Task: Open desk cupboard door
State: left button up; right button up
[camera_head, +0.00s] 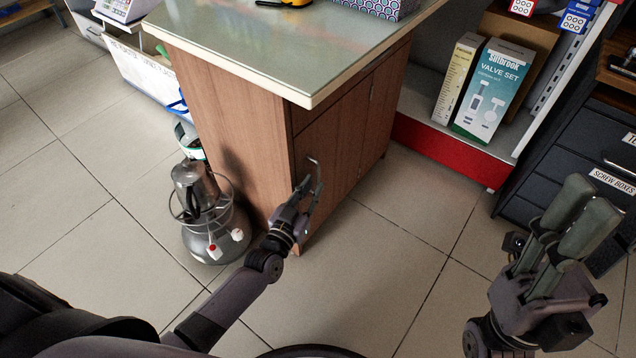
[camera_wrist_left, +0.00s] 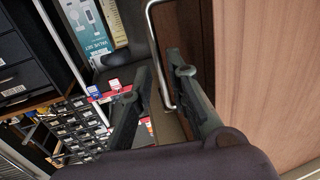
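The wooden desk (camera_head: 225,125) has a cupboard door (camera_head: 335,140) on its front, which looks shut and flush. A metal bar handle (camera_head: 313,165) is on this door near the desk's corner. My left gripper (camera_head: 308,195) is at the handle, beside the door front. In the left wrist view, its two fingers are apart and the handle (camera_wrist_left: 156,50) runs down into the gap between them. I cannot tell whether either finger touches it. My right gripper (camera_head: 578,215) is raised at the right, away from the desk, with nothing visible in it; its finger gap is unclear.
Shelves with a valve set box (camera_head: 493,90) and a dark drawer cabinet (camera_head: 570,135) are at the right. The tiled floor (camera_head: 390,240) before the door is clear.

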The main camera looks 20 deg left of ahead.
aim_at(318, 180)
pick_arm(q)
jog(key=shift+w+d+b, duration=0.15)
jog(key=shift+w+b, duration=0.05)
jog(key=shift+w, duration=0.7)
jog(key=shift+w+d+b, duration=0.15)
jog(key=shift+w+b, duration=0.05)
jog(key=shift+w, duration=0.7)
jog(key=shift+c, duration=0.3)
grip_shut()
